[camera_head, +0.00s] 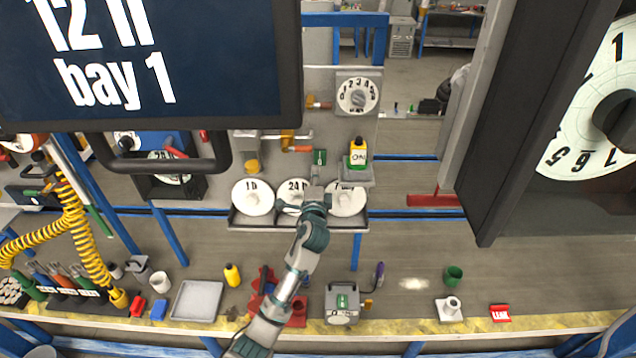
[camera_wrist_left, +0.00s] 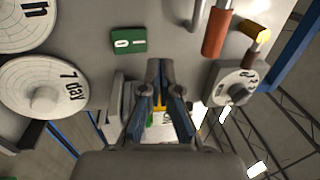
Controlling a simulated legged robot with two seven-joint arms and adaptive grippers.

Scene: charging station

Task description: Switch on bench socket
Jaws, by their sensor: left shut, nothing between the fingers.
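A green rocker switch (camera_head: 320,157) marked 0 and I is on the grey wall panel above the row of white discs. It also shows in the left wrist view (camera_wrist_left: 129,41), to the upper left of the fingers. A grey box on the bench also carries a green switch (camera_head: 342,301); I cannot tell which is the bench socket. My left gripper (camera_head: 315,182) is shut and empty in front of the panel, below the rocker. In the left wrist view its fingertips (camera_wrist_left: 160,68) meet, apart from the rocker. My right gripper is not in view.
A disc marked 24 h (camera_head: 292,194) and a 7 day disc (camera_head: 346,200) stand beside my gripper. A numbered dial (camera_head: 357,97) is above.

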